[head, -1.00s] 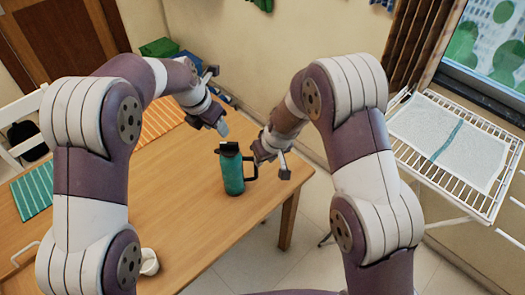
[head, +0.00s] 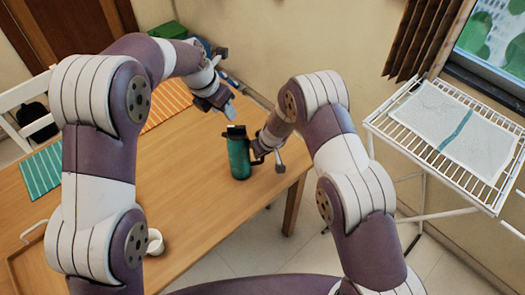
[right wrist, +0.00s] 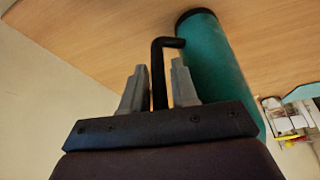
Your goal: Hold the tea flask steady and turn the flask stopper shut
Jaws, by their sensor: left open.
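The tea flask (head: 239,159) is a teal bottle with a black handle, upright on the wooden table near its right edge. Its black flask stopper (head: 235,132) is on top. My left gripper (head: 229,106) is open and empty, above and behind the flask, apart from the stopper. My right gripper (head: 268,156) is at the flask's right side, at the handle. In the right wrist view, the black handle (right wrist: 160,78) passes between the two grey fingers (right wrist: 160,90), with little gap on either side. Whether they press on it is unclear. The flask also shows there (right wrist: 215,65).
The wooden table (head: 190,190) is clear around the flask. A white cup (head: 154,241) stands at the front left. A green striped mat (head: 42,172) and an orange one (head: 165,105) lie on the left and far side. A drying rack (head: 440,140) stands right.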

